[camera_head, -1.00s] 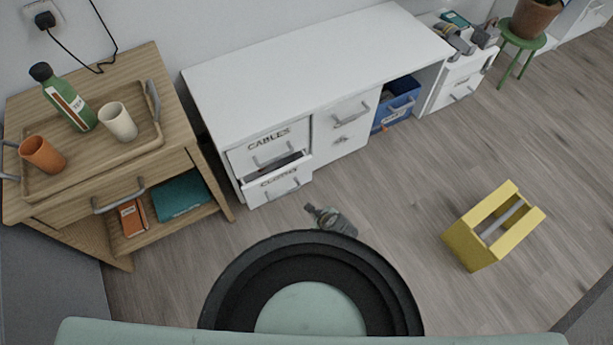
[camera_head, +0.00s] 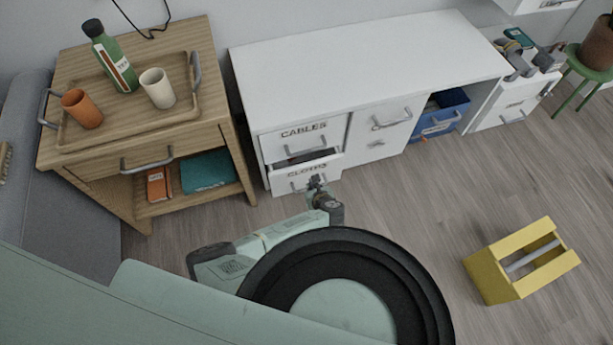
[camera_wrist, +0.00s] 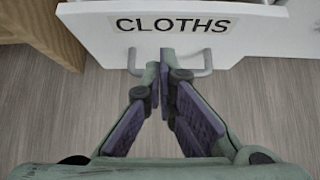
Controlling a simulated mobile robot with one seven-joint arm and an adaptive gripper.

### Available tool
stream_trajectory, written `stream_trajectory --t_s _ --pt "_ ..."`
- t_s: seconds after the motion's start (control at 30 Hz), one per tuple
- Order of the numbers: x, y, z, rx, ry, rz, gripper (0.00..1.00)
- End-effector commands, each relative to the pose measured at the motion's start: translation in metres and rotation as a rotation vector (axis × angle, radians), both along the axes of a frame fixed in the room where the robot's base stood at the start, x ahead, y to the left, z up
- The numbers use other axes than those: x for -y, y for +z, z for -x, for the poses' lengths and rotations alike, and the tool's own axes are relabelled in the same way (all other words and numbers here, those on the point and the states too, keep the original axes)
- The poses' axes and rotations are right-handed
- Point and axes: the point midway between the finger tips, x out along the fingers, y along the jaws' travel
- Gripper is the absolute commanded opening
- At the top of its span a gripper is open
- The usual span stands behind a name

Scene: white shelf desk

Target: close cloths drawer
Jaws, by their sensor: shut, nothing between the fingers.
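The cloths drawer (camera_head: 306,174) is the lower left drawer of the white desk, below the cables drawer (camera_head: 303,142). It stands partly open, with a dark gap above its front. In the wrist view its white front (camera_wrist: 255,40) carries the label CLOTHS and a grey bar handle (camera_wrist: 207,66). My gripper (camera_head: 317,181) is right in front of the drawer. In the wrist view my gripper (camera_wrist: 161,62) has its fingertips together at the middle of the handle, hiding part of the bar. Nothing is between the fingers. Whether they touch the front I cannot tell.
A wooden cart (camera_head: 190,138) with a tray, bottle and cups stands close on the left. A blue bin (camera_head: 445,113) sits in the desk's open bay. A yellow carrier (camera_head: 490,277) is on the floor at right. Floor between desk and carrier is clear.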

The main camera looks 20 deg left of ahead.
Motion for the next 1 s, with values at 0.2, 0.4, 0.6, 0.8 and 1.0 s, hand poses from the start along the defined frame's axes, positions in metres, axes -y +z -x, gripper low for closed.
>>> stream_trajectory --t_s 0.2,0.4,0.6,0.8,1.0 --pt "-0.02 -0.016 -0.029 0.0 -0.001 -0.002 0.0" --pt "-0.03 -0.016 -0.044 -0.001 0.0 -0.001 0.0" --pt "-0.032 -0.016 -0.047 -0.001 0.0 0.001 0.0" --pt "-0.032 -0.016 -0.047 -0.001 0.0 0.001 0.0" --pt "-0.037 -0.017 -0.055 -0.001 0.0 -0.001 0.0"
